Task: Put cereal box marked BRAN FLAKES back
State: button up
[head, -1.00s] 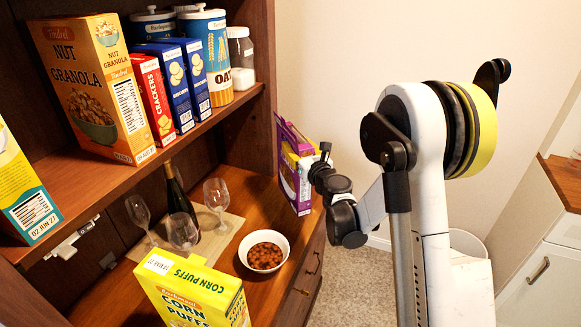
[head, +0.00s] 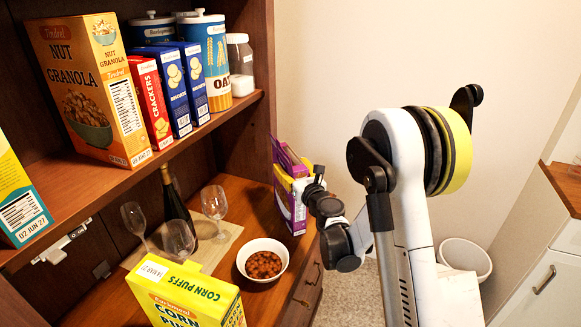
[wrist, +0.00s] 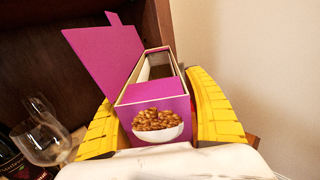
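A purple cereal box (head: 291,200) with an open top flap stands at the right end of the hutch's lower counter in the head view. Its name cannot be read from here. In the wrist view the purple box (wrist: 155,107) shows its open top and a picture of a bowl of flakes. My gripper (head: 306,188) is at the box from the right. In the wrist view the yellow fingers of my gripper (wrist: 160,118) lie on both sides of the box, close against it. Whether both fingers press on it is hard to see.
A yellow CORN PUFFS box (head: 185,297), a white bowl (head: 250,270) and several glasses (head: 214,202) with a dark bottle (head: 175,205) share the counter. The upper shelf (head: 160,163) holds NUT GRANOLA (head: 85,90), CRACKERS (head: 150,103), blue boxes and canisters.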

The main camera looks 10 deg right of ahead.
jog(key=shift+r, duration=0.1)
jog(key=s+d+b, duration=0.2)
jog(key=s, duration=1)
jog(key=s+d+r+m+g+h, duration=0.1)
jog(key=s+d+r+m+h, duration=0.35)
jog(key=m, duration=0.65)
jog(key=s+d+r+m+g+h, duration=0.1)
jog(key=s+d+r+m+h, duration=0.2)
jog(key=r+m, duration=0.55)
jog(key=s+a+f+m+g+y, duration=0.1)
jog(key=s+a+f+m+g, duration=0.2)
jog(key=s+m, duration=0.3)
jog(key=s+a+f+m+g+y, duration=0.2)
jog(key=s+f+m, duration=0.3)
jog(key=s, duration=0.3)
jog(key=s+a+f+m+g+y, duration=0.1)
jog(key=s+a+f+m+g, duration=0.2)
jog(key=s+m, duration=0.4)
jog(key=shift+s+a+f+g+y, duration=0.35)
jog(key=shift+a+f, duration=0.15)
jog(key=shift+a, duration=0.45)
